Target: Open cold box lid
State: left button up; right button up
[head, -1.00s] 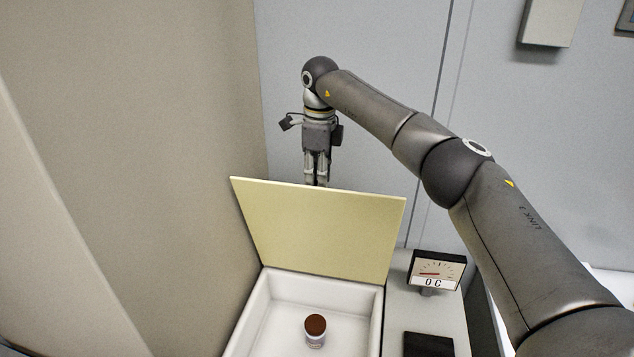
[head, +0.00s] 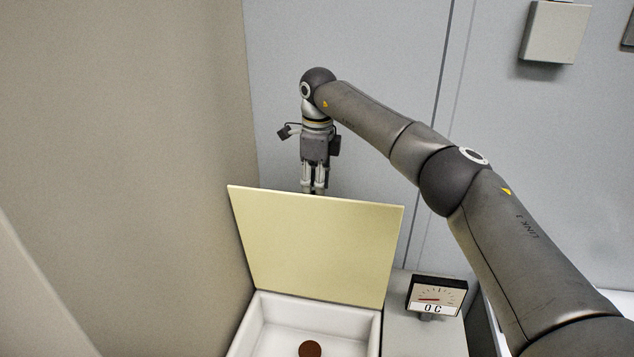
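The cold box (head: 368,332) is a white open-topped box at the bottom middle of the head view. Its pale yellow lid (head: 315,245) stands raised, hinged along the box's far edge. A brown-capped vial (head: 310,349) stands inside the box, cut by the frame's lower edge. My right gripper (head: 313,190) points down behind the lid's upper edge. Its fingertips are partly hidden by the lid, so I cannot tell whether they are open or whether they touch it. My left gripper is not in view.
A dial gauge (head: 437,296) reading "0 C" stands on the grey surface (head: 400,333) right of the box. A beige wall (head: 130,130) rises close on the left. A grey wall (head: 390,40) with a small box (head: 555,32) stands behind.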

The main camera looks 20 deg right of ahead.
jog(key=shift+o, duration=1)
jog(key=f, duration=0.3)
jog(key=shift+s+d+f, duration=0.2)
jog(key=shift+s+d, duration=0.05)
jog(key=shift+d, duration=0.05)
jog(key=shift+o, duration=1)
jog(key=shift+w+f, duration=0.2)
jog(key=shift+w, duration=0.15)
jog(key=shift+w+d+f+g, duration=0.15)
jog(key=shift+w+f+g, duration=0.2)
jog(key=shift+w, duration=0.25)
jog(key=shift+c, duration=1)
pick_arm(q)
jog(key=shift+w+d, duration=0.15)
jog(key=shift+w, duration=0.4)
pick_arm(e)
jog(key=shift+s+r, duration=0.15)
jog(key=shift+r, duration=0.05)
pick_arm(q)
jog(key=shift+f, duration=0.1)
